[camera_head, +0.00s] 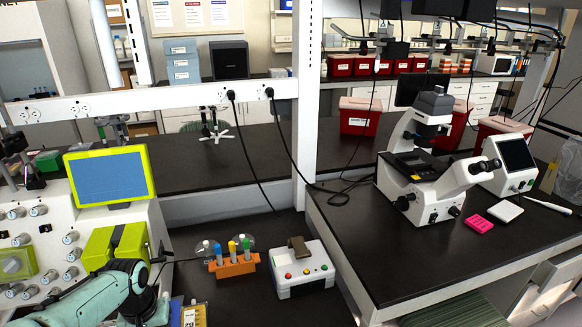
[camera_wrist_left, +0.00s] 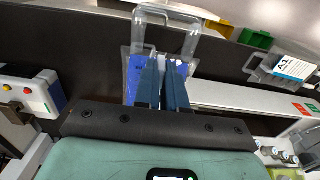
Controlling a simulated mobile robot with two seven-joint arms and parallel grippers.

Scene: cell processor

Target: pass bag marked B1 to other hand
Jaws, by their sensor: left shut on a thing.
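My left arm comes in at the lower left of the head view, and its dark gripper (camera_head: 150,308) is at the bottom edge. In the left wrist view the two blue fingers (camera_wrist_left: 168,68) are close together, shut on a clear bag with blue content (camera_wrist_left: 131,78). The bag's clear looped top sticks out beyond the fingertips. No B1 mark is readable on it. Right of the gripper in the head view, a blue and yellow piece with a partly cut-off label (camera_head: 192,316) shows; I cannot tell if it is the held bag. My right gripper is not in view.
A white control box (camera_head: 303,272) and an orange tube rack (camera_head: 234,265) stand on the dark bench right of my arm. A lime-framed screen (camera_head: 110,178) is at left. A microscope (camera_head: 430,175) stands on the right bench. A bag labelled A1 (camera_wrist_left: 290,68) shows in the wrist view.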

